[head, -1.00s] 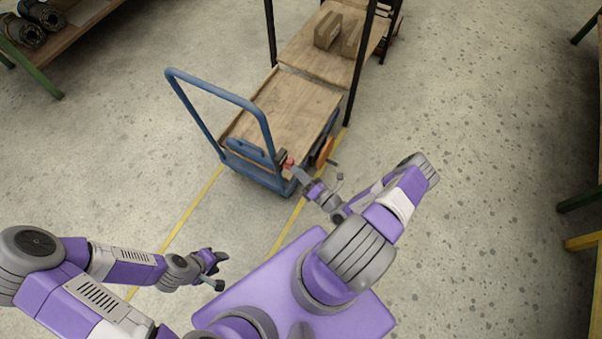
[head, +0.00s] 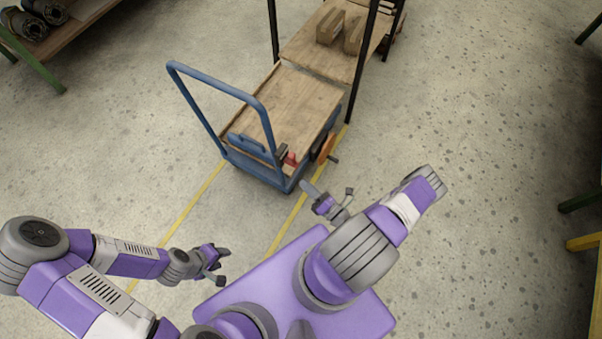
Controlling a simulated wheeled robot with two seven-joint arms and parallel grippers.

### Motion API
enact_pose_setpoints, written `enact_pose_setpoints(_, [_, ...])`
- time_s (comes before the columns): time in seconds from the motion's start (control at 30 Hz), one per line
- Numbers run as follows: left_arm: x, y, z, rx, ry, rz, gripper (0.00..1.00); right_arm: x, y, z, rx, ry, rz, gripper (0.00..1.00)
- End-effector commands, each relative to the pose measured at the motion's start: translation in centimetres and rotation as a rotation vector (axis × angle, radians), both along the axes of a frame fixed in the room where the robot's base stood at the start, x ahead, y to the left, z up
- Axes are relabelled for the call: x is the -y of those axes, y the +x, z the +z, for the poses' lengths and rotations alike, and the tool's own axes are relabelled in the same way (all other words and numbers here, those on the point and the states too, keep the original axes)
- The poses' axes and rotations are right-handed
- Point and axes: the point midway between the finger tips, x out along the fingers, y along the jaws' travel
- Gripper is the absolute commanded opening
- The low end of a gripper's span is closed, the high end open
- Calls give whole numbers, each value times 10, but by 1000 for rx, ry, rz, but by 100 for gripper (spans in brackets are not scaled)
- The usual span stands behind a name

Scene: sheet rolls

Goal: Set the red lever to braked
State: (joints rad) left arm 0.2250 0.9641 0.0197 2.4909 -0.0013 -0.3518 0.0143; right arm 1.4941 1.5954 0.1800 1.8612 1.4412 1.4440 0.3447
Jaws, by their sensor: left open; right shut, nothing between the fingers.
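The red lever (head: 291,158) is a small red piece at the near right corner of the blue-framed cart (head: 262,174), next to a dark block. It looks roughly upright, but it is too small to read its exact setting. My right gripper (head: 306,186) is shut and empty. It is just in front of and below the lever, apart from it, over the floor beside the cart's corner. My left gripper (head: 224,252) is open and empty, well away from the cart, at the lower left.
The cart has a wooden deck (head: 300,98) and a tall blue handle (head: 218,85). An orange disc-like part (head: 326,149) sits at its right side. Yellow lines (head: 200,196) mark the floor. Open floor lies left and right.

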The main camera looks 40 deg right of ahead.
Motion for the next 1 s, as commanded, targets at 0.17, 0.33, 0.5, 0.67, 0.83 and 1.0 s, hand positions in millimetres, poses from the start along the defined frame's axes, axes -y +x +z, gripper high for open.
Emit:
enact_pose_setpoints(0.17, [0, 0, 4, 0, 0, 0, 43, 7, -36, -5, -2, 1, -3, 0])
enact_pose_setpoints(0.33, [0, 0, 5, 0, 0, 0, 43, 11, -56, -9, -1, 0, -2, 0])
enact_pose_setpoints(0.5, [0, 0, 5, 0, 0, 0, 43, 11, -62, -10, 0, 2, 0, 0])
enact_pose_setpoints(0.67, [0, 0, 5, 0, 0, 0, 43, 11, -62, -10, 0, 2, 0, 0])
enact_pose_setpoints(0.83, [0, 0, 5, 0, 0, 0, 43, 11, -62, -10, 0, 1, 0, 0])
enact_pose_setpoints(1.0, [0, 0, 5, 0, 0, 0, 43, 11, -62, -10, -1, 1, 0, 0])
